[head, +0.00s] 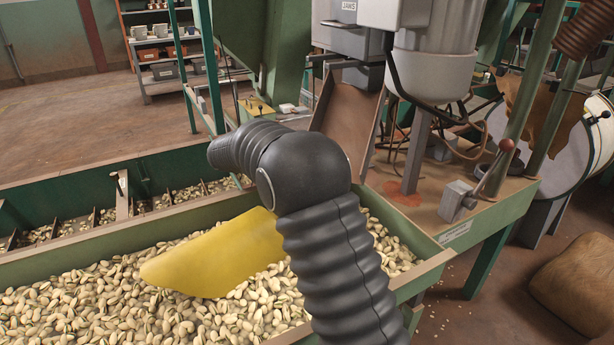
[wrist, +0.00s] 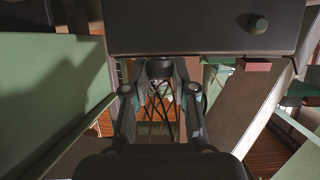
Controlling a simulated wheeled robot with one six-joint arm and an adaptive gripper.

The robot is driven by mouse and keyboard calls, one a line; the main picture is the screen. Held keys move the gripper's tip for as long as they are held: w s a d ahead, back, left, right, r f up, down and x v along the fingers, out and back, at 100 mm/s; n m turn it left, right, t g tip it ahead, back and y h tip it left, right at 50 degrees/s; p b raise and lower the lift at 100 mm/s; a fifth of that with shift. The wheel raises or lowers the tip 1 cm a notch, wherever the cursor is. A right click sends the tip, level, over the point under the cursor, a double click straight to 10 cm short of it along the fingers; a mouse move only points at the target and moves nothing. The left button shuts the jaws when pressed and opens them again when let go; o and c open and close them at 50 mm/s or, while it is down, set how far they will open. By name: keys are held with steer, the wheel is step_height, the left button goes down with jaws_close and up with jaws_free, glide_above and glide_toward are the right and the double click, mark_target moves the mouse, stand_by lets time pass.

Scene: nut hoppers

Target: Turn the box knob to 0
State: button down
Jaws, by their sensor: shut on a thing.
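In the wrist view, a dark box (wrist: 205,38) fills the top of the picture. My gripper (wrist: 160,72) reaches up to its lower edge, and its two fingers close around a dark, rounded piece that looks like the box knob (wrist: 160,66). The fingers hide most of this piece, and no scale or number on it can be read. A small green-grey round knob (wrist: 258,24) sits on the right of the box face, apart from the fingers. In the head view my ribbed black arm hides my gripper and the held piece.
A green hopper (head: 432,262) full of nuts, with a yellow scoop (head: 215,258) lying in it, stands in front. Behind it are a grey machine (head: 432,60) marked JAWS, a brown chute (head: 345,115) and a red-tipped lever (head: 492,165). A sack (head: 578,280) lies at right.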

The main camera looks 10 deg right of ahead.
steer(key=shift+s+f+n+t+y+b, duration=0.15)
steer(key=shift+n+t+b, duration=0.4)
steer(key=shift+b, duration=0.9)
steer(key=shift+w+f+n+t+y+b, duration=0.2)
steer(key=shift+n+t+b, duration=0.35)
steer(key=shift+b, duration=0.9)
steer(key=shift+r+t+b, duration=0.1)
steer(key=shift+t+b, duration=0.2)
steer(key=shift+b, duration=0.15)
steer(key=shift+r+n+y, duration=0.25)
steer(key=shift+n, duration=0.05)
steer(key=c, duration=0.9)
jaws_free()
steer(key=shift+c, duration=0.2)
steer(key=shift+s, duration=0.2)
steer(key=v, duration=1.2)
steer(key=shift+s, duration=0.1)
